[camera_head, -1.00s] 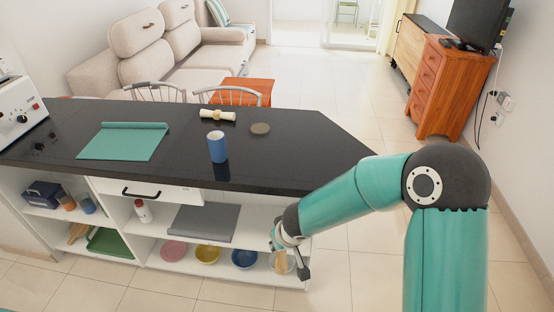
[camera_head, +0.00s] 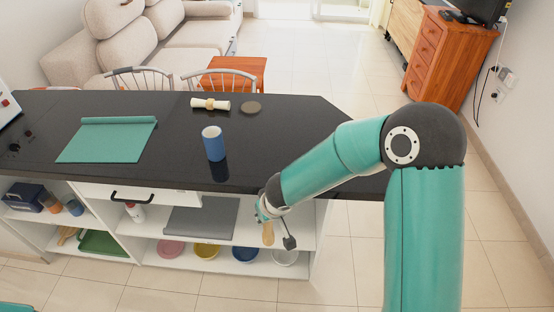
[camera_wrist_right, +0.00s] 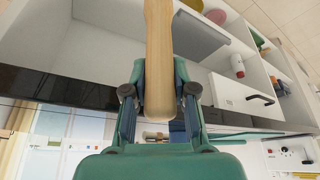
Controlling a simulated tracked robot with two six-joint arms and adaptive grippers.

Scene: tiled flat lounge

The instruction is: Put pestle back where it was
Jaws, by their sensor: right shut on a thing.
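My right gripper (camera_head: 272,218) is shut on the wooden pestle (camera_head: 268,234), in front of the right end of the counter's shelves. The pestle hangs roughly upright below the gripper in the head view. In the right wrist view, the pestle (camera_wrist_right: 158,55) runs between the two fingers (camera_wrist_right: 160,98), its rounded end near the palm. A white bowl (camera_head: 285,257) stands on the lower shelf, below and slightly right of the pestle and apart from it. My left gripper is not in view.
The lower shelf also holds a blue bowl (camera_head: 245,254), a yellow bowl (camera_head: 207,251) and a pink dish (camera_head: 171,248).

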